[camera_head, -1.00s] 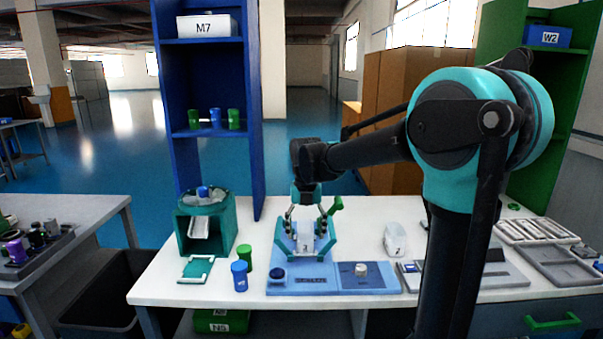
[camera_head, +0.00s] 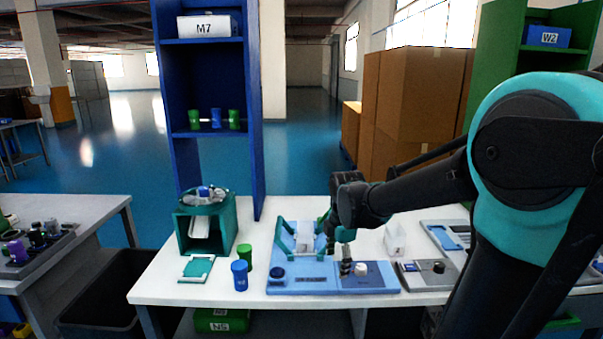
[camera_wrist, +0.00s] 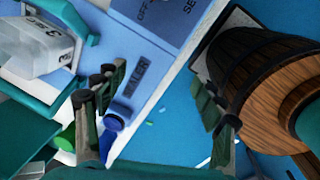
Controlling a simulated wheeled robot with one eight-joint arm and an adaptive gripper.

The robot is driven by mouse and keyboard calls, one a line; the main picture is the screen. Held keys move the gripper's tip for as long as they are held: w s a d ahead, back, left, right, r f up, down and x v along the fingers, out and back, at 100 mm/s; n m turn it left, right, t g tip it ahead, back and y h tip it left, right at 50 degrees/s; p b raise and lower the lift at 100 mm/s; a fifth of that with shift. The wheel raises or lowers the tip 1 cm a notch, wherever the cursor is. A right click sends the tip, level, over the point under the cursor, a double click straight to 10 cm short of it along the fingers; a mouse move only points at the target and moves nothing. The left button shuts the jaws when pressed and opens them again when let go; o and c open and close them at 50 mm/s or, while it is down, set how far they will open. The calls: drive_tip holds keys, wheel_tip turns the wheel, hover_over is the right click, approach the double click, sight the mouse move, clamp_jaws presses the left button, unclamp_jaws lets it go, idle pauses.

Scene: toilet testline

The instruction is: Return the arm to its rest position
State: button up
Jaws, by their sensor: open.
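My gripper (camera_head: 345,262) hangs above the blue test station (camera_head: 310,286) on the white table, near its right-hand panel and white knob (camera_head: 361,268). The fingers are apart with nothing between them; they also show spread in the wrist view (camera_wrist: 162,108). My arm reaches in from the right of the head view. A white block marked 3 sits in the teal-handled fixture (camera_head: 284,240); this block also shows at the upper left of the wrist view (camera_wrist: 40,48).
A blue cup (camera_head: 240,276) and a green cup (camera_head: 245,257) stand left of the station. A teal machine (camera_head: 226,238) is further left. A white bottle-like item (camera_head: 394,240) is right of the gripper. A brown wooden barrel-like object (camera_wrist: 245,70) shows in the wrist view.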

drive_tip(key=s+d+f+m+t, duration=0.1)
drive_tip(key=s+d+f+m, duration=0.3)
drive_tip(key=m, duration=0.6)
drive_tip(key=s+d+f+m+t, duration=0.1)
drive_tip(key=s+d+f+m, duration=0.4)
drive_tip(key=s+m, duration=0.3)
drive_tip(key=m, duration=0.3)
drive_tip(key=shift+s+f+m, duration=0.3)
idle(0.4)
